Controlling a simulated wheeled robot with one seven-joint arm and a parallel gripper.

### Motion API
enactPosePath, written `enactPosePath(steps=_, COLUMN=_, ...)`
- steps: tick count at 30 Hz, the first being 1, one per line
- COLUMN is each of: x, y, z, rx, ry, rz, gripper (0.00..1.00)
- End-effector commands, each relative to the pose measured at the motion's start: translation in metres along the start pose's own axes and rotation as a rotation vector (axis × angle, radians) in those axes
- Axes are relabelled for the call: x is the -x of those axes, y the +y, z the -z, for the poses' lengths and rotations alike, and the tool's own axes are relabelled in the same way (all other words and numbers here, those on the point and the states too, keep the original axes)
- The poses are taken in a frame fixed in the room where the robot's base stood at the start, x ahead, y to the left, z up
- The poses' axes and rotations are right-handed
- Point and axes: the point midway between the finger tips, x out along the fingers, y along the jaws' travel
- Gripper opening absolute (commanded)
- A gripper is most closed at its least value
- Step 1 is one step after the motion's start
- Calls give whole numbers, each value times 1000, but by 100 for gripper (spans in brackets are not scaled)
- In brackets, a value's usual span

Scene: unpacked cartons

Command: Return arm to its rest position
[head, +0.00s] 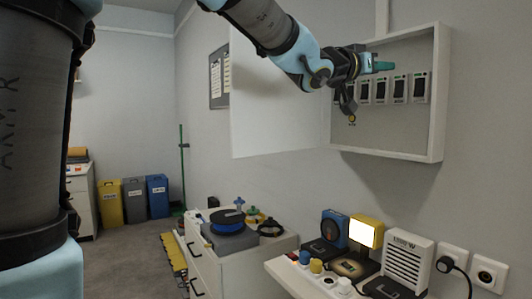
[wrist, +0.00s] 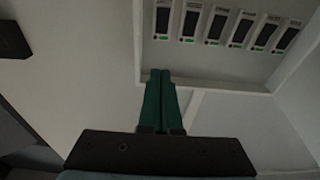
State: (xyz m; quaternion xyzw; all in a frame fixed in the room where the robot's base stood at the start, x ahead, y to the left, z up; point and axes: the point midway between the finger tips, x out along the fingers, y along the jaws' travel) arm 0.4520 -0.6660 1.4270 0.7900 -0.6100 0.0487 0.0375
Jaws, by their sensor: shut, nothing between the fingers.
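My gripper (head: 383,66) is raised in front of an open white wall cabinet (head: 437,95) in the head view. Its green fingers are shut together with nothing between them. They also show in the wrist view (wrist: 162,82), where the fingertips overlap the cabinet's edge (wrist: 215,82). A row of several dark-faced modules (head: 398,88) is on the cabinet's back panel, and the row shows in the wrist view (wrist: 240,30) too. My arm reaches in from the top of the head view and covers part of the cabinet opening.
The white cabinet door (head: 270,110) stands open to the left. Below, a white shelf (head: 285,268) holds a lit yellow lamp (head: 366,232), a blue device (head: 334,228) and a white vented box (head: 407,262). A drawer unit (head: 205,268) stands left of it. Bins (head: 134,200) stand farther back.

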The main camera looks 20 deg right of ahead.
Motion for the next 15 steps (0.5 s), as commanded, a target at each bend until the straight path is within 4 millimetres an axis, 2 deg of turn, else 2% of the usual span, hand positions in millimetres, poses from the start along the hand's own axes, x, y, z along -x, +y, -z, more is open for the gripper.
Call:
enactPosePath(steps=2, x=1, y=-3, z=-2, rx=0, ry=-5, rz=7, gripper=0)
enactPosePath(steps=4, x=4, y=-14, z=-10, rx=2, ry=-22, rz=35, gripper=0)
enactPosePath(steps=8, x=23, y=-61, z=-43, rx=11, ry=-104, rz=157, gripper=0)
enactPosePath(steps=11, x=54, y=-110, z=-84, rx=29, ry=-207, rz=294, gripper=0)
enactPosePath(steps=15, x=112, y=-172, z=-143, rx=68, ry=-370, rz=482, gripper=0)
